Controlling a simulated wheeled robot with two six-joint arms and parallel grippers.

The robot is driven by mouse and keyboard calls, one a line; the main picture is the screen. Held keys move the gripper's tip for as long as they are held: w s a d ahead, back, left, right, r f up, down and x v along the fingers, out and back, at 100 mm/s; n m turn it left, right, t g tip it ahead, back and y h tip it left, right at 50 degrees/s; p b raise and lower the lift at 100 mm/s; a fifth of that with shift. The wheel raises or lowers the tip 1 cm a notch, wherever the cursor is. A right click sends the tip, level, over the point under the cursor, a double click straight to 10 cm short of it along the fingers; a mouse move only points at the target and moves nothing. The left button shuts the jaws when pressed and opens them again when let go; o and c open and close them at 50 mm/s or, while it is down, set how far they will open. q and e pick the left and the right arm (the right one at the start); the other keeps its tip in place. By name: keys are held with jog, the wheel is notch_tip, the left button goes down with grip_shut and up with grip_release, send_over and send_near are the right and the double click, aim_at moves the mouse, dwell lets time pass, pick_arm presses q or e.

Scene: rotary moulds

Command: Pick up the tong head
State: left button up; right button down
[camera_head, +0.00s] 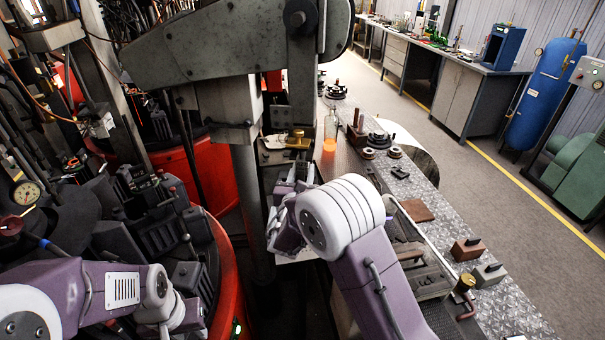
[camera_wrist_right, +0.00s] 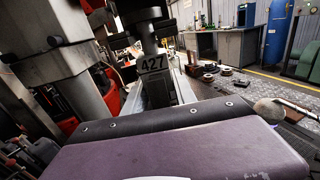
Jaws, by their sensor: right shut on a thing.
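My right gripper (camera_head: 281,228) is beside the grey metal column, near the left edge of the bench. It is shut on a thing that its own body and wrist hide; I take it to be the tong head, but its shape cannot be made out.
A big grey machine arm (camera_head: 225,45) and column (camera_head: 248,185) stand close by my right gripper. The tread-plate bench (camera_head: 515,305) holds a glass bottle (camera_head: 331,128), a brown block (camera_head: 466,249) and a grey block (camera_head: 488,275). The aisle floor at right is open.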

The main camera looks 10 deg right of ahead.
jog(key=b+v, duration=0.4)
jog(key=v, duration=1.4)
jog(key=shift+r, duration=0.35)
jog(key=shift+s, duration=0.1)
jog(key=v, duration=1)
jog(key=shift+p, duration=0.3)
dwell(0.5)
